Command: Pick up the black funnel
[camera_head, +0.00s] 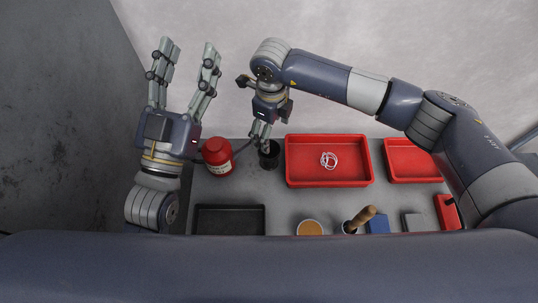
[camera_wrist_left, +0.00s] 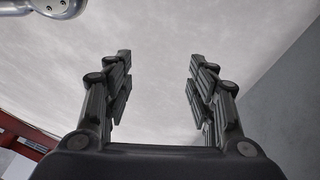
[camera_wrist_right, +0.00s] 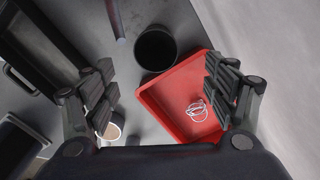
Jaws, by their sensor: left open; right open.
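A round, open-topped black vessel, which looks like the black funnel (camera_head: 270,158), stands on the grey table to the left of a red tray. In the right wrist view it (camera_wrist_right: 155,48) appears beyond my open fingers, its dark mouth facing the camera. My right gripper (camera_head: 262,141) hangs over its near-wall side with the fingers pointing down, open and empty. The right fingers also show in the right wrist view (camera_wrist_right: 157,88). My left gripper (camera_head: 187,48) is open and empty, raised at the left. In the left wrist view its fingers (camera_wrist_left: 158,80) frame only bare floor or wall.
A red canister (camera_head: 217,158) stands close to the left of the vessel. The red tray (camera_head: 312,178) to its right holds white rings (camera_head: 329,160). A black tray (camera_head: 229,209), a wooden-handled tool (camera_head: 360,219) and a blue block (camera_head: 378,224) line the near edge.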

